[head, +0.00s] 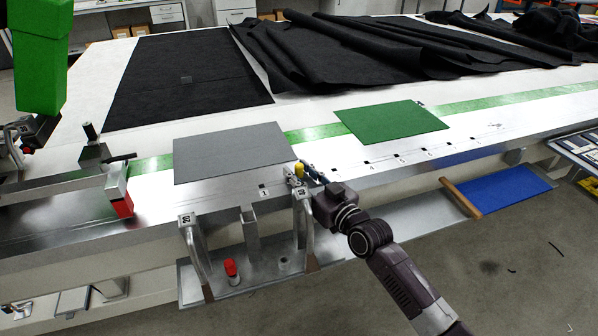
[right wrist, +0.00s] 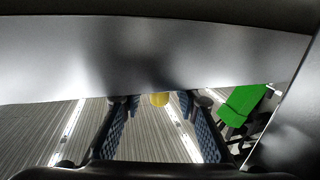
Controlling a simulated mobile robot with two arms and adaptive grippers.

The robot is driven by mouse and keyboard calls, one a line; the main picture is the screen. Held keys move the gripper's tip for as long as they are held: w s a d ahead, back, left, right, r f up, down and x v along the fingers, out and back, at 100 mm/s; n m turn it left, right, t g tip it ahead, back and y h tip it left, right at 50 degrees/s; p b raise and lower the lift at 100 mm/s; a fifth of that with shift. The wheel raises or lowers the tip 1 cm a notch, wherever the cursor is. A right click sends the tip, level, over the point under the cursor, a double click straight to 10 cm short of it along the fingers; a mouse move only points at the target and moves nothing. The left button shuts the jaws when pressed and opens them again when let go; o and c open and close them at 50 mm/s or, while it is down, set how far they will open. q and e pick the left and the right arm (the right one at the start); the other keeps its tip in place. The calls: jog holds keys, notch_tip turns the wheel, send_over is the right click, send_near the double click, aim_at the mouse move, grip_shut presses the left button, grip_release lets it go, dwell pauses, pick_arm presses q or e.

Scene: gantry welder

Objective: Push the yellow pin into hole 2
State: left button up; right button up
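The yellow pin (head: 299,170) stands at the front edge of the metal table, just right of the hole labelled 1 (head: 264,189). My right gripper (head: 304,172) is at the pin, its blue fingers close around its height. In the right wrist view the two fingers (right wrist: 155,108) are apart, with the yellow pin top (right wrist: 160,99) between their tips and a gap on each side. Hole 2 and the pin's lower part cannot be made out behind the gripper and handle.
A red pin (head: 231,268) stands on a lower metal shelf (head: 262,279) between two upright handles, labelled 20 (head: 189,240) and 18 (head: 302,215). A grey sheet (head: 232,150) and a green sheet (head: 392,122) lie on the table. A red-tipped clamp (head: 118,190) stands at left.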

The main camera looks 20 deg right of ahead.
jog(key=shift+o, duration=0.3)
jog(key=v, duration=1.2)
